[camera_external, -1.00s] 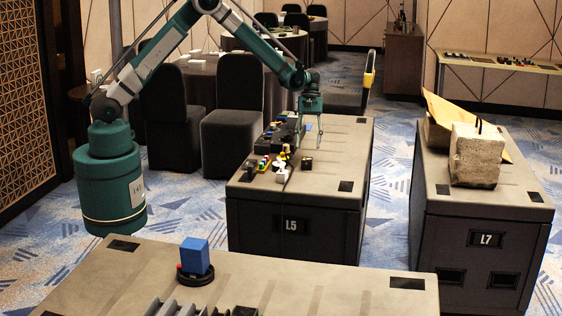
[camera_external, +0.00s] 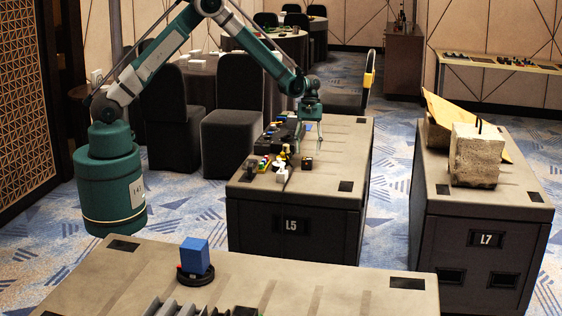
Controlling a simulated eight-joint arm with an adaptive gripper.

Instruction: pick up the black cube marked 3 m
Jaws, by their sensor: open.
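A small dark cube (camera_external: 307,163) sits on the table marked L5 (camera_external: 339,176), near the middle of its top. Its marking is too small to read, so I cannot tell if it is the one marked 3 m. My gripper (camera_external: 312,149) points down with two thin fingers apart, open and empty. It is over the table, and the fingertips appear just above and close to this cube. I cannot tell from this view how far apart in depth they are.
Several small coloured and black items (camera_external: 265,163) lie left of the cube, with a white piece (camera_external: 282,175) nearby. A blue block (camera_external: 195,256) stands on a black round base on the near table. A concrete block (camera_external: 476,156) stands on the table marked L7.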

